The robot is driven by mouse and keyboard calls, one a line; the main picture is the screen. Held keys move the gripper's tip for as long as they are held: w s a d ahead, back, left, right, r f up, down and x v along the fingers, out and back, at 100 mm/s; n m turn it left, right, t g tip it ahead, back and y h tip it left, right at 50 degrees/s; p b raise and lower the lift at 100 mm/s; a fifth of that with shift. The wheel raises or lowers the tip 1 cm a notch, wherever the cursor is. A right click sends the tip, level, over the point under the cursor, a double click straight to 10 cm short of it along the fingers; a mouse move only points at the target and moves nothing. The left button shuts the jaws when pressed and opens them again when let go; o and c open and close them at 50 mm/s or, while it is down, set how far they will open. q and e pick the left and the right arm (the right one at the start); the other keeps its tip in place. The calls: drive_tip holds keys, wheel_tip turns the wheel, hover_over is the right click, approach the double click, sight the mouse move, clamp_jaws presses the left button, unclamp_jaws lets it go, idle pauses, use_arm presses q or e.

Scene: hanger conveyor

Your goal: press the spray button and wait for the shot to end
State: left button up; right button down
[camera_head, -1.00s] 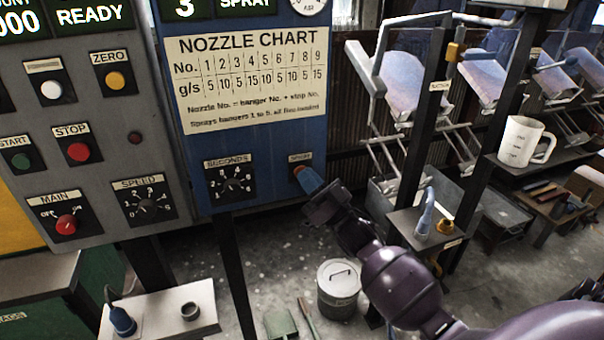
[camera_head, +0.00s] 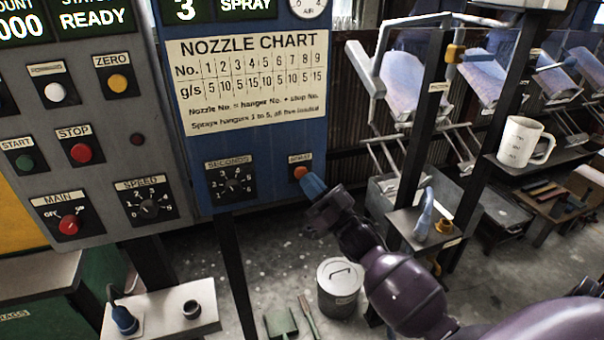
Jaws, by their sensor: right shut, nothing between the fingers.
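The spray button (camera_head: 300,172) is an orange-red round button at the lower right of the blue panel (camera_head: 262,142), under a small label. My right gripper (camera_head: 312,185) has blue fingertips, shut and empty, just below and to the right of the button. The button's face shows beside the fingertips; I cannot tell whether they touch its edge. The display at the panel's top shows "3" and "SPRAY" (camera_head: 246,5). The seconds dial (camera_head: 232,185) sits left of the button. My left gripper is not in view.
The grey panel (camera_head: 100,130) at left holds start, stop, zero, main and speed controls. A white jug (camera_head: 524,142) stands on a shelf at right. Hangers carry pale curved panels (camera_head: 405,85) behind black posts. A lidded bucket (camera_head: 340,285) stands on the floor.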

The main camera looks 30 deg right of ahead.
drive_tip(key=shift+s, duration=0.1)
drive_tip(key=s+p, duration=0.1)
drive_tip(key=s, duration=0.1)
drive_tip(key=s+a+p, duration=0.1)
drive_tip(key=s, duration=0.1)
drive_tip(key=shift+s+a, duration=0.1)
drive_tip(key=shift+s, duration=0.25)
idle(0.8)
